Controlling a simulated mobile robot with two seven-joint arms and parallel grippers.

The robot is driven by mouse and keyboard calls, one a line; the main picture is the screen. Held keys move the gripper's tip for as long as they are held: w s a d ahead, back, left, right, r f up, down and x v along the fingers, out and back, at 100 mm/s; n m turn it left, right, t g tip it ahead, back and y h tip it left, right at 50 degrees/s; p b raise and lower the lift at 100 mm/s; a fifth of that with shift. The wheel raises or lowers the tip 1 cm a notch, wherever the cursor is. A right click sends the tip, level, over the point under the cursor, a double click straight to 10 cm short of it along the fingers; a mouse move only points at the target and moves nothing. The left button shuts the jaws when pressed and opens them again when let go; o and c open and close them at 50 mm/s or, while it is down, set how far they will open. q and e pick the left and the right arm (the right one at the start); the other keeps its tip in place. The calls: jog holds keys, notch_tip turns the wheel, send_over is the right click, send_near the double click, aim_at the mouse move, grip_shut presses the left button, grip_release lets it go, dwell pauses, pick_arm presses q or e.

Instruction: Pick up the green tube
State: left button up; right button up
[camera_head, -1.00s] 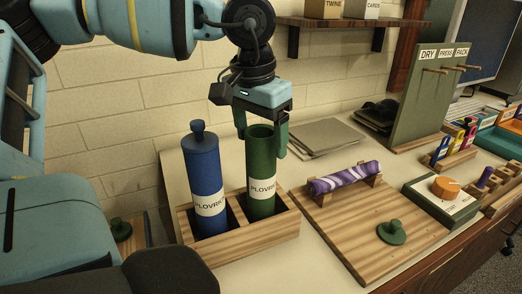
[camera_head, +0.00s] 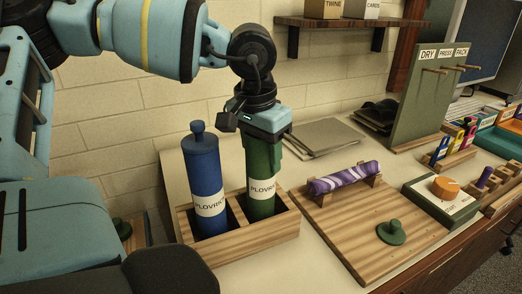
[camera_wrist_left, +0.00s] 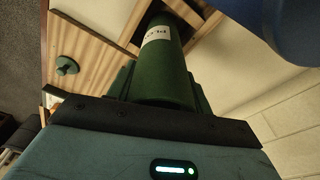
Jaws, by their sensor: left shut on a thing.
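The green tube (camera_head: 262,182) stands upright in the right compartment of a wooden two-slot holder (camera_head: 255,238). It has a white label with dark lettering, and its top is hidden by my gripper. My left gripper (camera_head: 264,146) points down over the tube's upper end and is shut on it, one finger on each side. In the left wrist view the green tube (camera_wrist_left: 162,75) lies between the fingers, its far end in the holder. A green lid with a knob (camera_head: 391,232) lies on the wooden board. My right gripper is not in view.
A blue tube (camera_head: 204,180) with a knobbed lid stands close by in the holder's left compartment. A wooden board (camera_head: 345,236) at right carries a purple patterned roll (camera_head: 345,178) on a cradle. Grey sheets (camera_head: 322,138) lie behind. A shelf (camera_head: 350,22) hangs on the wall above.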

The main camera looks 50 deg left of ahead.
pick_arm(q)
jog(key=shift+c, duration=1.1)
jog(key=shift+r, duration=0.15)
notch_tip(320, 180, up, 10)
jog(key=shift+s, duration=0.1)
